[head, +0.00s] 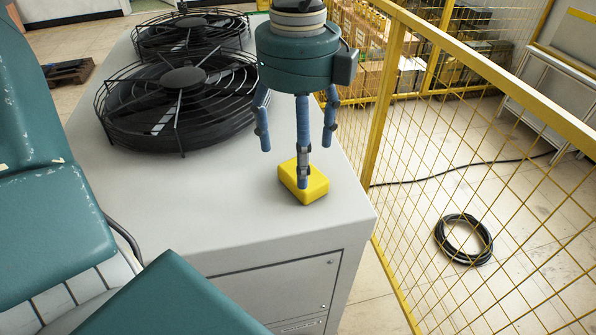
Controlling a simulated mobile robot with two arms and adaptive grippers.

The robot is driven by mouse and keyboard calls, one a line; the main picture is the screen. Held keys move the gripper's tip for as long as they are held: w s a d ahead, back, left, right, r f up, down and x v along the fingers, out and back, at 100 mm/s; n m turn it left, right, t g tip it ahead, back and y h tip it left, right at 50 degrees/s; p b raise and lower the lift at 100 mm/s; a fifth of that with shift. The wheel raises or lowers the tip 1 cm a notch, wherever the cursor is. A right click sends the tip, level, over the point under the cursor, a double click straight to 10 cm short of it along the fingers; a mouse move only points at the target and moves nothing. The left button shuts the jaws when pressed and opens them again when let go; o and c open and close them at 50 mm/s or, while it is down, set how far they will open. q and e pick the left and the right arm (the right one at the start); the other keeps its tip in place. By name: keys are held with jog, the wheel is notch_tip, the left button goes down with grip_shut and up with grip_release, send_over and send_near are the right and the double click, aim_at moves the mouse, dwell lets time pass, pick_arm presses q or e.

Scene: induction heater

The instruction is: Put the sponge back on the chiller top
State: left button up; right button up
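The yellow sponge (316,186) lies on the light grey chiller top (225,205), near its right edge and front corner. My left gripper (299,158) points straight down over it, with its blue fingers spread apart and nothing held between them. One finger's tip overlaps the sponge in the picture; I cannot tell whether it touches. The other two fingers hang behind, to the left and right of the sponge. My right gripper is out of view.
Two black fan guards (182,100) take up the back of the chiller top. A yellow mesh fence (470,150) stands along the right side. A coiled black hose (464,239) lies on the floor beyond it. The front left of the top is clear.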

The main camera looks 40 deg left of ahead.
pick_arm(q)
notch_tip(320, 180, up, 6)
jog(key=shift+b, duration=0.35)
dwell(0.4)
